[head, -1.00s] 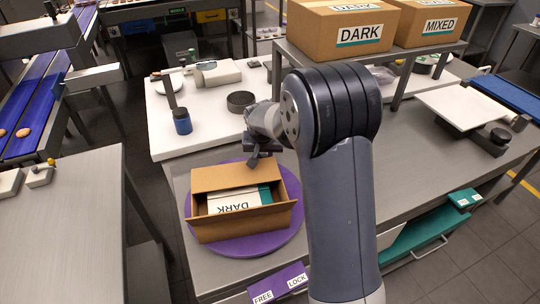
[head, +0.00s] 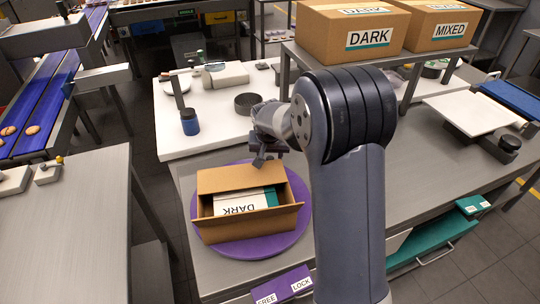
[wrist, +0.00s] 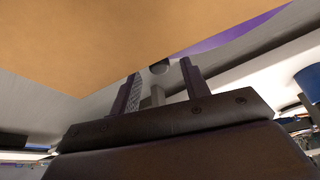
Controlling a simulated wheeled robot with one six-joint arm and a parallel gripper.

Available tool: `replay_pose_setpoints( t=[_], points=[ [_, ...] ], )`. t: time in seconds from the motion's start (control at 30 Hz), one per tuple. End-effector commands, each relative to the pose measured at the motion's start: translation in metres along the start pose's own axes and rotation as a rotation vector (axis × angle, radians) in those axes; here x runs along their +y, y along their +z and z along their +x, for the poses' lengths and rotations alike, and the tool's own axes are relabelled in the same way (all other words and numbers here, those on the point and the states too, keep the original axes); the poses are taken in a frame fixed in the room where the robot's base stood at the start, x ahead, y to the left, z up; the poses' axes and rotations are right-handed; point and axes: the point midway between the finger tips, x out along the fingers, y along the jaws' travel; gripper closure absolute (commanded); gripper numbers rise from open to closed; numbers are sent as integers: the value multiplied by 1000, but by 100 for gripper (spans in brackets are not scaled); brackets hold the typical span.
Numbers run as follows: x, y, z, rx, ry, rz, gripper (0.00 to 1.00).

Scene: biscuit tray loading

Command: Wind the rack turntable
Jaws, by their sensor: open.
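The purple round turntable (head: 233,252) lies on the steel table with an open cardboard box (head: 247,226) on it. Inside the box is a white and teal packet (head: 246,199) marked DARK, seen upside down. A purple panel marked FREE and LOCK (head: 284,284) sits at the table's front edge. My gripper (head: 263,158) hangs just behind the box's back right corner, over the turntable's far side. In the wrist view my gripper (wrist: 160,80) is open, with nothing visible held between its fingers. The box fills the top of that view, and the purple turntable edge (wrist: 232,36) shows beside it.
A shelf at the back right carries cardboard boxes marked DARK (head: 368,38) and MIXED (head: 449,31). A blue-capped pot (head: 190,122) and a dark round dish (head: 247,103) stand on the white surface behind. A white plate (head: 473,114) is at the right.

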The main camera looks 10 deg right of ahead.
Motion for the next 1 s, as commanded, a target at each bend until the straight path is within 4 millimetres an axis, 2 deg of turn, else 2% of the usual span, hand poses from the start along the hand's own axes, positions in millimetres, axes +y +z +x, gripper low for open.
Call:
replay_pose_setpoints(
  t=[0.3,0.5,0.67,1.0],
  points=[
    [0,0,-59,4,-2,0,56],
    [0,0,-87,1,-1,0,56],
    [0,0,-96,0,-1,-1,56],
    [0,0,-95,-1,0,-1,56]
  ],
)
